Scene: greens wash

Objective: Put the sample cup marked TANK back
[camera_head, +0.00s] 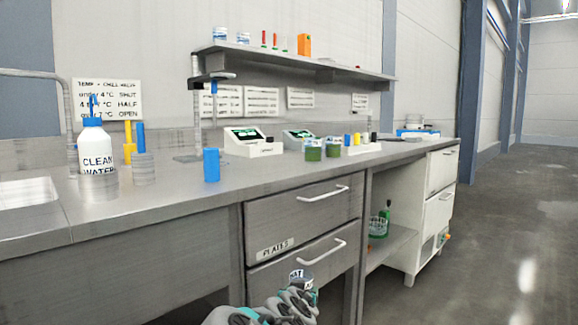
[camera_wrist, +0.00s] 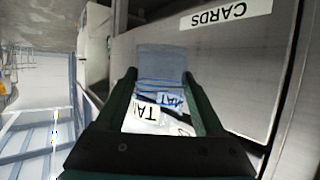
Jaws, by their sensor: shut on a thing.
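My gripper (camera_wrist: 158,88) is shut on a clear bluish sample cup (camera_wrist: 160,60), with a finger on each side of it. White labels show at the cup, with the partial letters "TA" and an inverted "MAT"; the rest of the lettering is hidden. In the head view the cup (camera_head: 299,277) shows at the bottom, low in front of the drawers, partly hidden by my gripper (camera_head: 292,294).
The steel counter (camera_head: 150,212) holds a "CLEAN WATER" bottle (camera_head: 95,155), a blue block (camera_head: 211,165), meters (camera_head: 252,142) and green jars (camera_head: 313,150). Above is a wall shelf (camera_head: 300,65). Closed drawers (camera_head: 305,208) lie below. Open floor (camera_head: 500,240) is at right.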

